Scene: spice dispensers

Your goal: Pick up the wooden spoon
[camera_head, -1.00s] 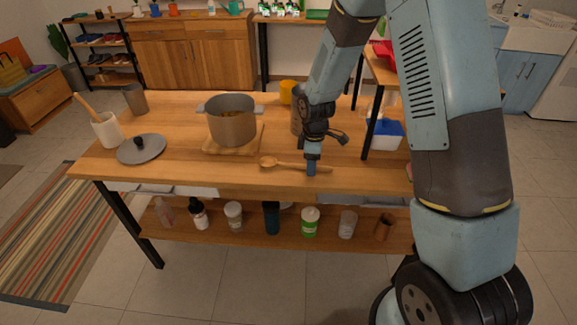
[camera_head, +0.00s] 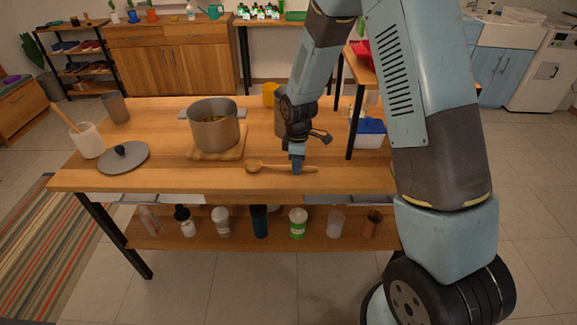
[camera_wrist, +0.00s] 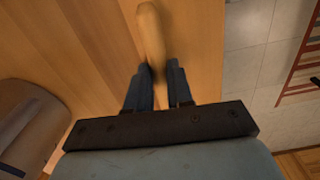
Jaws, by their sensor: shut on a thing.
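The wooden spoon (camera_head: 265,168) lies across the front part of the wooden table (camera_head: 110,184), its bowl end to the left. My gripper (camera_head: 297,169) points down over the spoon's handle, close to the table top. In the wrist view, the spoon handle (camera_wrist: 151,35) runs down between the two blue fingers of my gripper (camera_wrist: 157,85). The fingers are shut on the handle. I cannot tell whether the spoon is clear of the table.
A pot (camera_head: 214,127) stands on a wooden board behind the spoon. A grey lid (camera_head: 124,157) and a white holder with a utensil (camera_head: 87,141) are at the left. Several bottles and jars stand on the lower shelf (camera_head: 180,240). A blue-and-white container (camera_head: 369,133) is at the right.

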